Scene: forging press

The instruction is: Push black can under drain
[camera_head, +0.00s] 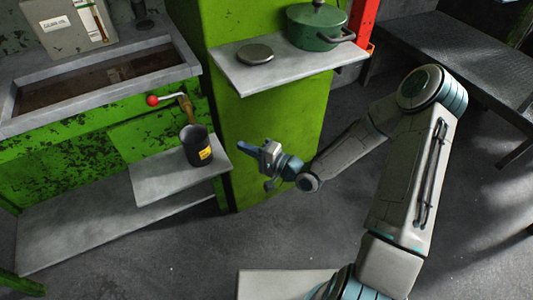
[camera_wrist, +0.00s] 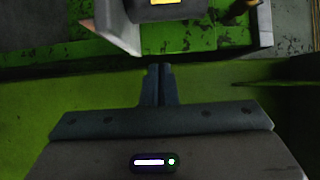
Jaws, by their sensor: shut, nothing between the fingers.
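The black can (camera_head: 197,152) with a yellow label stands upright on a small grey shelf (camera_head: 150,183). Its lower part and label also show at the top edge of the wrist view (camera_wrist: 150,12). The drain is a brass pipe (camera_head: 186,104) with a red-knobbed lever (camera_head: 152,100); its lower end shows just behind the can's rim, and I cannot tell whether it is right above the opening. My gripper (camera_head: 244,149) is shut and empty, to the right of the can and apart from it. Its closed fingers point towards the can in the wrist view (camera_wrist: 158,72).
A grey-rimmed trough (camera_head: 100,85) stands above the drain. A green column with a grey ledge (camera_head: 285,72) holds a green pot (camera_head: 317,28) and a round lid (camera_head: 255,54), close behind my gripper. A dark bench (camera_head: 450,60) is at the right. The floor in front is open.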

